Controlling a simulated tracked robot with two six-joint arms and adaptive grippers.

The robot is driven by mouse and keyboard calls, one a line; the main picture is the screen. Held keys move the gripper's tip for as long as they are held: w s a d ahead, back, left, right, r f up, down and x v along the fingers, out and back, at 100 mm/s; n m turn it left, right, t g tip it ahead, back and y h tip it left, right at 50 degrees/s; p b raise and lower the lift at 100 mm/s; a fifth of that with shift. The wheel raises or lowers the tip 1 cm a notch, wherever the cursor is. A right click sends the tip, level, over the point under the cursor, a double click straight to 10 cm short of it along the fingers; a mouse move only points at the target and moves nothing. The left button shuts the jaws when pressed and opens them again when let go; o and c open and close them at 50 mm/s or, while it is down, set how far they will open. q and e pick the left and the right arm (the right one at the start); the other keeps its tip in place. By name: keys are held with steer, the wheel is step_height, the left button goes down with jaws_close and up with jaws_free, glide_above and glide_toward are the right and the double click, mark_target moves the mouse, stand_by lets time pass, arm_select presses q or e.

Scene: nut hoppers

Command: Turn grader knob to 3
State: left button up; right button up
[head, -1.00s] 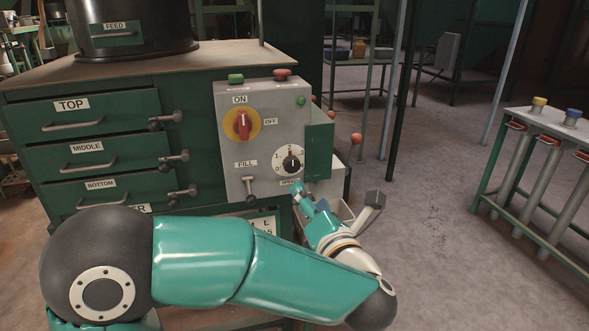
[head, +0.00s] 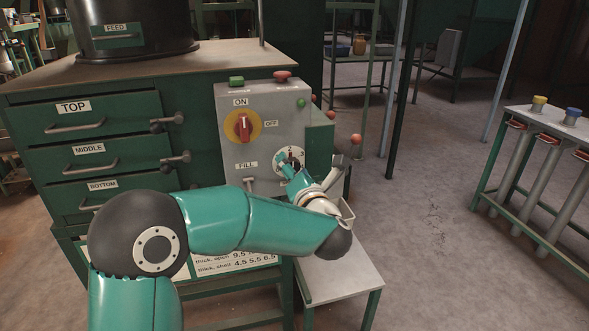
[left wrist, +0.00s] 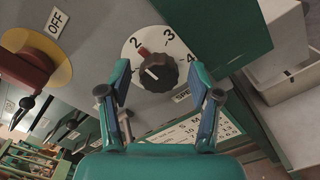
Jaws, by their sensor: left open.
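The grader knob is a dark ribbed knob on a white numbered dial (head: 281,157) on the grey control panel. In the left wrist view the black knob (left wrist: 159,73) shows clearly, with 2, 3 and 4 printed around it. A red pointer at its edge is toward the 2. My left gripper (head: 285,164) is open in front of the dial and hides most of the knob in the head view. In the left wrist view its fingers stand on either side of the knob; I cannot tell whether they touch it. My right gripper is out of view.
A red ON/OFF switch (head: 243,127) on a yellow disc sits up-left of the dial. The FILL lever (head: 250,181) is below it. A green box (head: 319,146) juts out right of the panel. A low white table (head: 345,270) stands below.

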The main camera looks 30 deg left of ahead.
arm_select(q)
steer(key=c, duration=1.1)
steer(key=shift+c, duration=0.2)
steer(key=shift+m, duration=0.4)
steer(key=shift+d+f+m, duration=0.1)
steer(key=shift+m, duration=2.65)
steer(key=shift+f+m, duration=0.1)
steer(key=shift+m, duration=2.65)
steer(key=shift+f, duration=0.1)
